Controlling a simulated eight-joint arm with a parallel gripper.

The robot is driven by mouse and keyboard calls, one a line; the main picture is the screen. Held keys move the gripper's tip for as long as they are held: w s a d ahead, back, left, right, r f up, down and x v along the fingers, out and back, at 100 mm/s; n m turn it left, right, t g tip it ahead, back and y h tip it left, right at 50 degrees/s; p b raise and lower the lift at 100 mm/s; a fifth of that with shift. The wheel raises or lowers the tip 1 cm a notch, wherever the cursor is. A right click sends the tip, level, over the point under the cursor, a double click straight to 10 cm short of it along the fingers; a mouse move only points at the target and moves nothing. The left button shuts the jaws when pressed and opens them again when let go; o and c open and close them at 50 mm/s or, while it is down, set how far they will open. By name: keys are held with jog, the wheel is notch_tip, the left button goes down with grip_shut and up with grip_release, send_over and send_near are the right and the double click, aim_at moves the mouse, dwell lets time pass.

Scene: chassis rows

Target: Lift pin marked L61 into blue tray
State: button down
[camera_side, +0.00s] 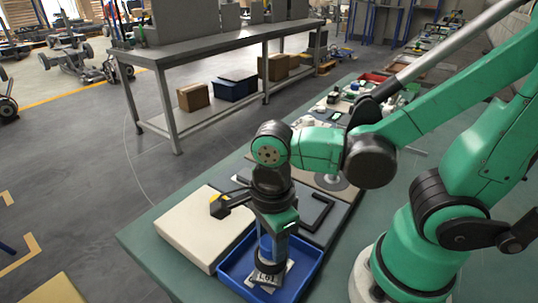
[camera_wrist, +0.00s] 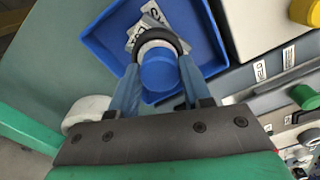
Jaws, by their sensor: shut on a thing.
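My gripper (camera_side: 268,258) points down inside the blue tray (camera_side: 311,272), at the front of the bench. In the wrist view my gripper (camera_wrist: 158,78) has its two blue fingers shut around a blue-topped pin (camera_wrist: 158,72) with a dark ring and a pale part beyond it. The pin is over the tray (camera_wrist: 104,42). A pale tag (camera_side: 265,278) beneath the fingers seems to read L61; its lettering is small. I cannot tell whether the pin touches the tray floor.
A grey labelled panel (camera_wrist: 270,78) with a green knob (camera_wrist: 304,97) lies beside the tray. Small parts crowd the bench farther back.

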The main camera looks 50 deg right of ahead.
jog(key=shift+c, duration=1.5)
grip_release()
jog(key=shift+r, duration=2.75)
jog(key=shift+r, duration=4)
jog(key=w+d+f+n+t, duration=0.3)
jog(key=n, duration=0.8)
jog(key=w+d+f+n+t, duration=0.3)
jog(key=w+d+n+t, duration=0.1)
jog(key=n, duration=0.7)
jog(key=shift+d, duration=0.25)
